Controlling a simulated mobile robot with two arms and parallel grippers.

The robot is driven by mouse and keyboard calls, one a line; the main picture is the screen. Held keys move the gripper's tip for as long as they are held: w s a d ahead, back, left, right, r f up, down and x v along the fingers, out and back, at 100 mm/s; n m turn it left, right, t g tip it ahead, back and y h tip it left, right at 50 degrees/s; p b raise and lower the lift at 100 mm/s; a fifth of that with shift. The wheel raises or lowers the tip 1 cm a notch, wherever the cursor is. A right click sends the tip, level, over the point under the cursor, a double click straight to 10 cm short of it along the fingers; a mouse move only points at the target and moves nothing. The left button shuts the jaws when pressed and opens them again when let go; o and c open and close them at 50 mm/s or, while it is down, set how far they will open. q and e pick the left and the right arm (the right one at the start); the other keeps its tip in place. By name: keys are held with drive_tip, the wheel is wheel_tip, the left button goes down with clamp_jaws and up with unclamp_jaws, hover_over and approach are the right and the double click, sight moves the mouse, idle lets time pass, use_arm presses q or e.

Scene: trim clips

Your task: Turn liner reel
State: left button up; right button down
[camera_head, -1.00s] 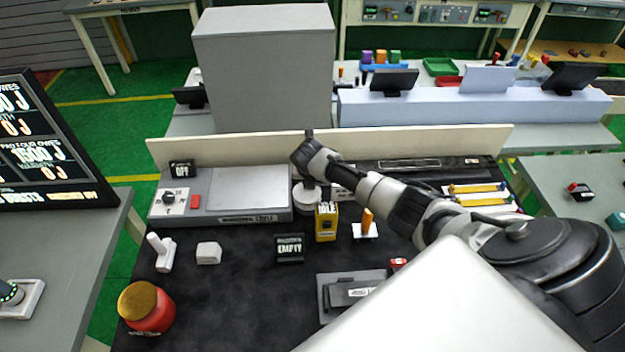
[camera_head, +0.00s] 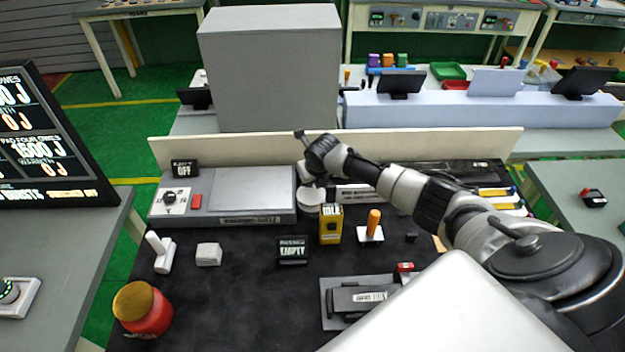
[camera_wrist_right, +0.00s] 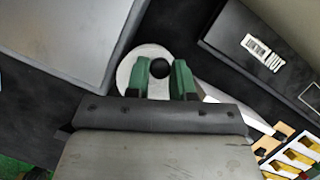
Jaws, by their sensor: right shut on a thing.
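The liner reel is a pale round disc (camera_wrist_right: 127,75) with a black knob (camera_wrist_right: 160,67) standing up from it. In the head view the reel (camera_head: 309,196) sits at the back of the dark bench mat, just right of the grey box-shaped unit, partly hidden by my right wrist. My right gripper (camera_wrist_right: 166,68) has green fingers on both sides of the knob and is shut on it. In the head view the right gripper (camera_head: 309,180) is over the reel, its fingers mostly hidden. My left gripper is in neither view.
A grey flat unit (camera_head: 250,190) stands close left of the reel. A yellow IDLE block (camera_head: 330,224) and an orange peg on a white base (camera_head: 374,222) stand in front. A pale back board (camera_head: 230,150) runs behind.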

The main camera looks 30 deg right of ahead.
sight(318, 197)
idle(0.3)
drive_tip(key=c, duration=1)
unclamp_jaws()
drive_tip(key=shift+w, duration=0.1)
drive_tip(key=b+v, duration=0.2)
drive_tip(key=v, duration=0.8)
drive_tip(key=shift+r, duration=0.35)
